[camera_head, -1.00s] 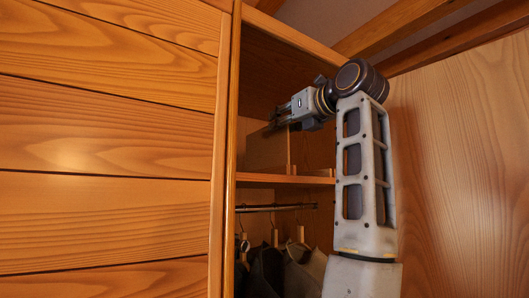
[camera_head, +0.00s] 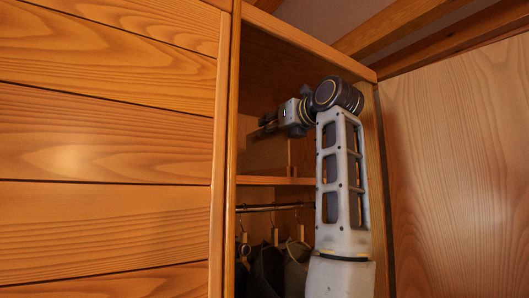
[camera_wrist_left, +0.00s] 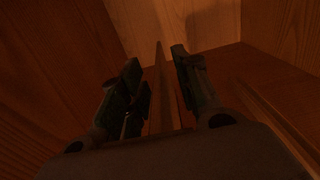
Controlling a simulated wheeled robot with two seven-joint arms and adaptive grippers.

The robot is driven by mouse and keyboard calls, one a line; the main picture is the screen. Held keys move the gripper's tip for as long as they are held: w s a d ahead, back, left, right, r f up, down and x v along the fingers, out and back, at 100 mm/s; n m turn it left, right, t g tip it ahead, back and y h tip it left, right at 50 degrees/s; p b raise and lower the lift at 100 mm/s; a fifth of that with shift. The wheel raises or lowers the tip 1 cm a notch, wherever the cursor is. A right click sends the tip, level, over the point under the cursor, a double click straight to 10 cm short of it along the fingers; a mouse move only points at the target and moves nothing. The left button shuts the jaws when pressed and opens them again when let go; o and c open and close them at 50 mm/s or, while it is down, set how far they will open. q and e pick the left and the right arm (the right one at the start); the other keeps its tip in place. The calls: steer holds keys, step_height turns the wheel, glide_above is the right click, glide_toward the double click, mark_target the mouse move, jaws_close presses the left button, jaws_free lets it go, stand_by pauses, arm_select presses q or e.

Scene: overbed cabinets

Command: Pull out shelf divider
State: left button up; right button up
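The shelf divider (camera_head: 268,155) is an upright light wooden panel on the shelf in the upper compartment of the cabinet. My left gripper (camera_head: 262,127) is inside this compartment at the divider's upper part. In the left wrist view its two dark fingers (camera_wrist_left: 158,66) stand apart, one on each side of the divider's narrow edge (camera_wrist_left: 160,85). I see gaps between the fingers and the edge, so the gripper looks open. The picture is dark, and any contact is hard to tell. My right gripper is not in view.
The wooden shelf (camera_head: 272,181) lies under the divider. Below it, a rail (camera_head: 270,208) carries hangers with dark clothes (camera_head: 268,268). The plank front (camera_head: 110,150) closes off the left, and a wooden panel (camera_head: 460,170) stands on the right.

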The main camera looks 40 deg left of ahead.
arm_select(q)
steer(key=shift+d, duration=0.1)
stand_by(0.3)
jaws_close()
